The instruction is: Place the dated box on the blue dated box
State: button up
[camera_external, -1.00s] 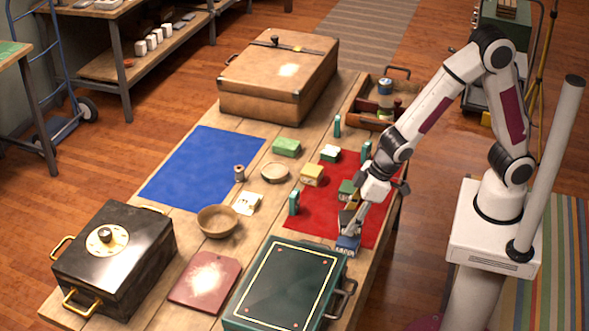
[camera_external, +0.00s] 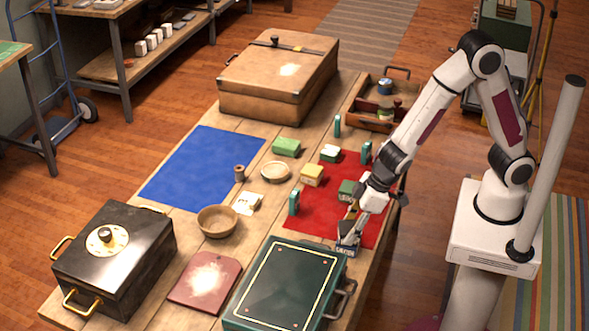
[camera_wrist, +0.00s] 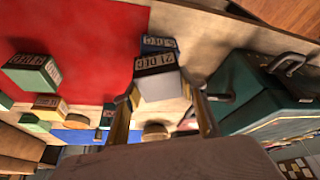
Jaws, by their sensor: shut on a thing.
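My gripper (camera_wrist: 164,90) is shut on a pale dated box (camera_wrist: 158,82) with a dark band and a white date label; its fingers are on two opposite sides. In the wrist view the blue dated box (camera_wrist: 160,43) shows directly behind the held box, which hides part of it. In the external view my gripper (camera_external: 347,230) is low at the front right of the red cloth (camera_external: 312,222), beside the green case (camera_external: 285,285). The held box (camera_external: 346,249) covers most of the blue box there. I cannot tell whether the two boxes touch.
The green case stands close to the gripper. A wooden bowl (camera_external: 217,221) and maroon board (camera_external: 205,282) lie left. The blue cloth (camera_external: 203,167) is clear.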

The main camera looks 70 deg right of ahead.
jog(key=shift+f, duration=0.1)
jog(key=o, duration=1.2)
jog(key=shift+c, duration=0.2)
jog(key=shift+r, duration=0.2)
jog(key=shift+r, duration=0.3)
jog(key=v, duration=1.1)
jog(key=shift+s, duration=0.25)
jog(key=shift+d+r, duration=0.1)
jog(key=shift+r, duration=0.05)
